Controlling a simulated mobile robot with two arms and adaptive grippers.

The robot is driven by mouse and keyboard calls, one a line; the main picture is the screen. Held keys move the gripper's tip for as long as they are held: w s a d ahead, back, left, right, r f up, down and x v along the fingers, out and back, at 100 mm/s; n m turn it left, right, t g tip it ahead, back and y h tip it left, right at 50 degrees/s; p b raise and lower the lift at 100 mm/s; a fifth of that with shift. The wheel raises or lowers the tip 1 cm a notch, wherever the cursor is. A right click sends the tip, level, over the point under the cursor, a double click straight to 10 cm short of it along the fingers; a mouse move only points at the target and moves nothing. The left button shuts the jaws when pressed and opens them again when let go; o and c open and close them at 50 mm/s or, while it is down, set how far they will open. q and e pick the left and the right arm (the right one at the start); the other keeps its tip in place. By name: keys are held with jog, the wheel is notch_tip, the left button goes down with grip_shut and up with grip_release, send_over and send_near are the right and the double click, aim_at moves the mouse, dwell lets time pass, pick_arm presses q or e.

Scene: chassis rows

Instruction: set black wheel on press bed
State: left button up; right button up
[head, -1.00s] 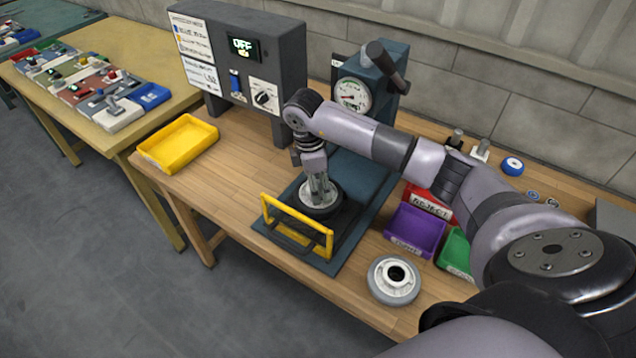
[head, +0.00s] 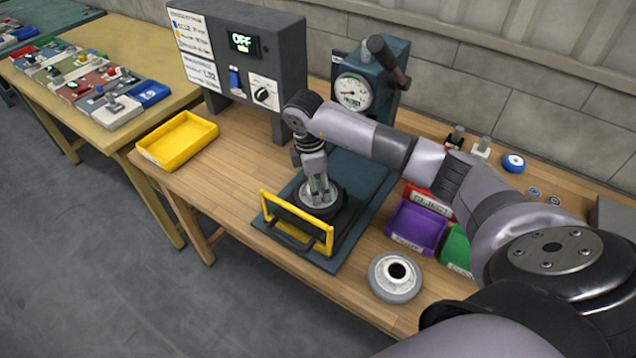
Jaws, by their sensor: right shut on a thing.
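The black wheel (head: 325,212), dark with a pale hub, is at the press bed (head: 355,232), a dark blue-grey plate on the wooden bench. My right gripper (head: 320,198) points down over the hub and is shut on the wheel. The wheel is upright-axis, lying flat behind the yellow guard frame (head: 298,222). I cannot tell whether its underside touches the bed. My fingers hide part of the hub. My left gripper is not in view.
A grey wheel (head: 396,276) lies at the bench's front edge. Purple (head: 418,227), red and green bins stand right of the bed. A yellow tray (head: 177,140) is at left. The control box (head: 240,60) reads OFF; the press column with gauge (head: 353,92) stands behind.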

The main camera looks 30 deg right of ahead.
jog(key=o, duration=1.6)
jog(key=shift+c, duration=0.2)
notch_tip(320, 180, up, 12)
jog(key=a, duration=0.1)
jog(key=shift+w+a, duration=0.2)
jog(key=shift+w, duration=0.05)
